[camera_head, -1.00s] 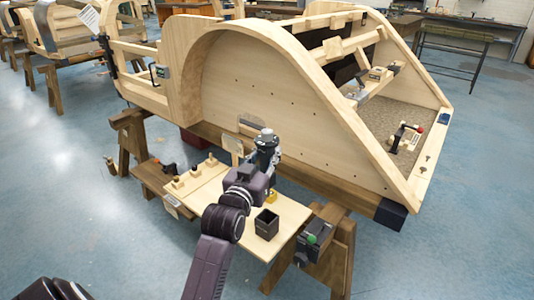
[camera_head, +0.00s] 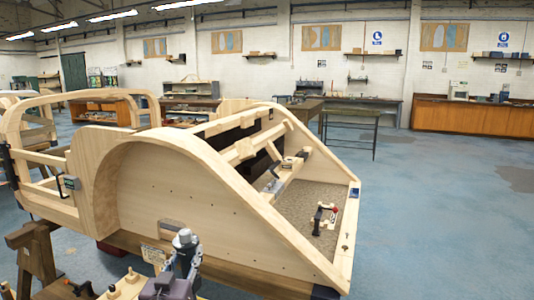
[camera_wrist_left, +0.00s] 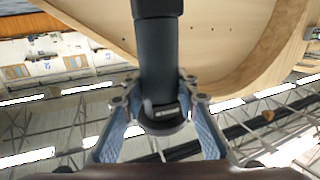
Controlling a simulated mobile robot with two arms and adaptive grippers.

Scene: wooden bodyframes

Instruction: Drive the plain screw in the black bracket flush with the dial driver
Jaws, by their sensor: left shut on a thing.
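My left gripper (camera_head: 187,255) is at the bottom of the head view, in front of the curved wooden bodyframe (camera_head: 160,185). In the left wrist view its fingers (camera_wrist_left: 161,92) are shut around a black cylindrical tool (camera_wrist_left: 158,50), which looks like the dial driver. The tool's far end runs out of the top of that view. In the head view its grey and black top (camera_head: 185,238) shows above the gripper. I cannot pick out the plain screw or say surely which dark fitting is the black bracket. My right gripper is not in view.
Small wooden-based pieces (camera_head: 130,276) sit on the work board at the lower left. Open blue floor (camera_head: 430,220) lies to the right.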

